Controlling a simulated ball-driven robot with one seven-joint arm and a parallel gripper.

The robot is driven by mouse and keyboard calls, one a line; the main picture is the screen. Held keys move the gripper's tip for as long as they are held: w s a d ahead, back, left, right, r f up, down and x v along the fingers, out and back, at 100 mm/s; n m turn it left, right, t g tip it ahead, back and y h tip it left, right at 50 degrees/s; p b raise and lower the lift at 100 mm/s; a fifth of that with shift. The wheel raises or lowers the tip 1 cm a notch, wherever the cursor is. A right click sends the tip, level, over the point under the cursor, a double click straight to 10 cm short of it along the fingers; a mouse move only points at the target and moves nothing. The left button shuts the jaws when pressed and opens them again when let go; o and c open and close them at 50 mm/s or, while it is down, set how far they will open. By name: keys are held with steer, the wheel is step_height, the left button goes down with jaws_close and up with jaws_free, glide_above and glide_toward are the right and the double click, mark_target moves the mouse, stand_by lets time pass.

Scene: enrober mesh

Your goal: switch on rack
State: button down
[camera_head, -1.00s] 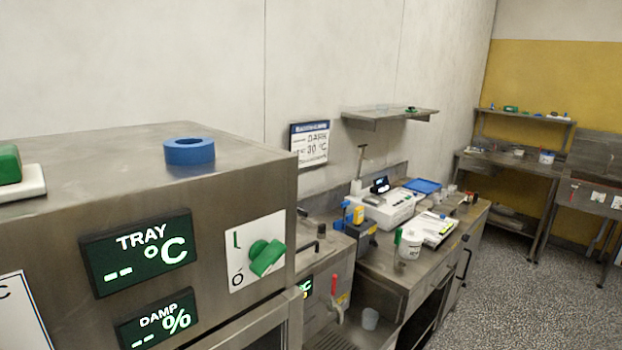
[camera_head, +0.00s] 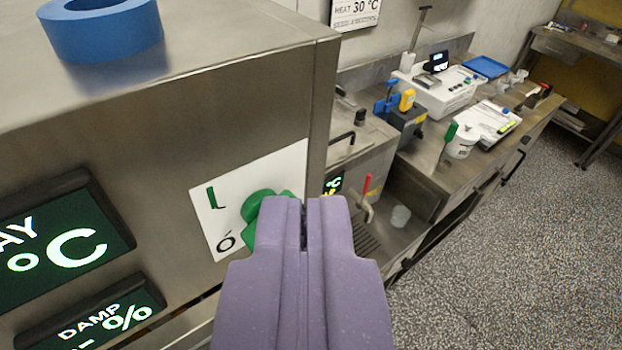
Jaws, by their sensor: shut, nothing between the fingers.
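The rack is a steel cabinet (camera_head: 250,110) filling the left of the view. On its front is a white switch plate (camera_head: 214,222) marked "I" and "O", with a green rotary knob (camera_head: 258,203) on it. My gripper (camera_head: 304,203) is shut and empty, its purple fingers pointing forward at the knob's right side. The fingers hide the right part of the knob, so its pointing direction is unclear. I cannot tell whether the fingertips touch it. The tray display (camera_head: 68,245) and damp display (camera_head: 100,318) are lit, left of the plate.
A blue tape ring (camera_head: 103,28) lies on the cabinet top. To the right, a steel counter (camera_head: 425,160) carries a white device (camera_head: 445,92), a white tub (camera_head: 462,145) and a clipboard (camera_head: 488,122). A red-handled tap (camera_head: 367,190) stands nearby. Speckled floor (camera_head: 500,250) is open at the right.

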steer(key=w+d+r+n+g+p, duration=0.3)
steer(key=w+n+p, duration=0.25)
steer(key=p, duration=2.45)
steer(key=s+a+n+g+y+p, duration=0.2)
steer(key=s+p, duration=0.5)
steer(key=p, duration=0.9)
steer(key=shift+a+n+p, duration=0.35)
steer(key=shift+a+n, duration=0.35)
steer(key=shift+n, duration=0.25)
